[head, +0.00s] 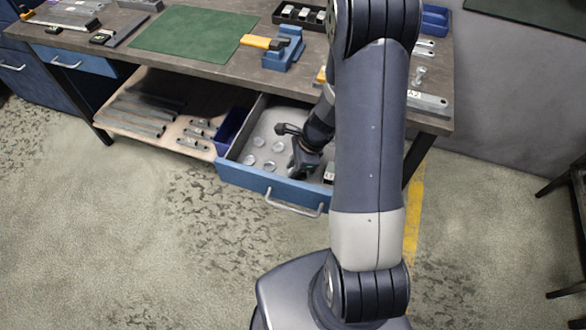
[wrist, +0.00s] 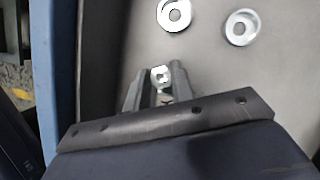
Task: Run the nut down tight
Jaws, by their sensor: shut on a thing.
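My gripper (head: 298,172) is down inside the open drawer (head: 262,183) under the bench. In the wrist view, its fingers (wrist: 159,88) are shut on a small silver metal piece (wrist: 161,74) that looks like the nut. Only the piece's top and a dark mark in it show between the fingertips. The piece is close to the grey drawer floor; I cannot tell whether it touches. Near it lie flat round washers, one at the top (wrist: 174,14) and one to its right (wrist: 242,27). A small bolt-like piece (head: 419,76) stands on the bench by a bracket (head: 427,102) labelled A2.
Several round metal pieces (head: 258,142) lie in the drawer's left part. The drawer's blue front wall is close to my gripper. A blue bin (head: 230,130) and metal bars (head: 142,112) sit on the lower shelf. A green mat (head: 190,32) and blue fixture (head: 283,48) are on the bench.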

